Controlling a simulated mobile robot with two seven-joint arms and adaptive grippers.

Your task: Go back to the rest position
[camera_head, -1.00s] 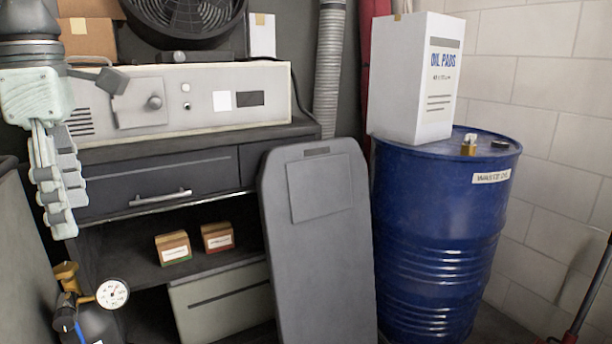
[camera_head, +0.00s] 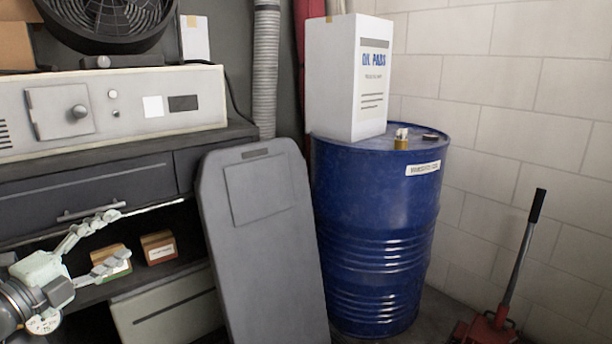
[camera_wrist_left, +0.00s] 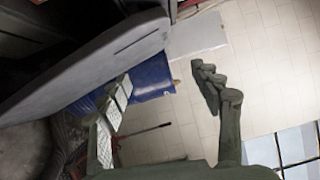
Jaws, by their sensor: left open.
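My left gripper (camera_head: 124,236) is at the lower left of the head view, in front of the open shelf of the dark cabinet. Its two pale fingers point right and are spread apart, with nothing between them. The lower finger overlaps a small brown box (camera_head: 112,250) on the shelf; I cannot tell the gap between them. In the left wrist view the gripper (camera_wrist_left: 163,74) is also open and empty, with the floor and the blue drum behind it. My right gripper is in neither view.
A grey creeper board (camera_head: 262,240) leans on the cabinet. Right of it stands a blue drum (camera_head: 375,235) with a white oil pads box (camera_head: 348,80) on top. A red jack (camera_head: 486,328) with an upright handle is at the lower right. A drawer (camera_head: 90,195) is above the shelf.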

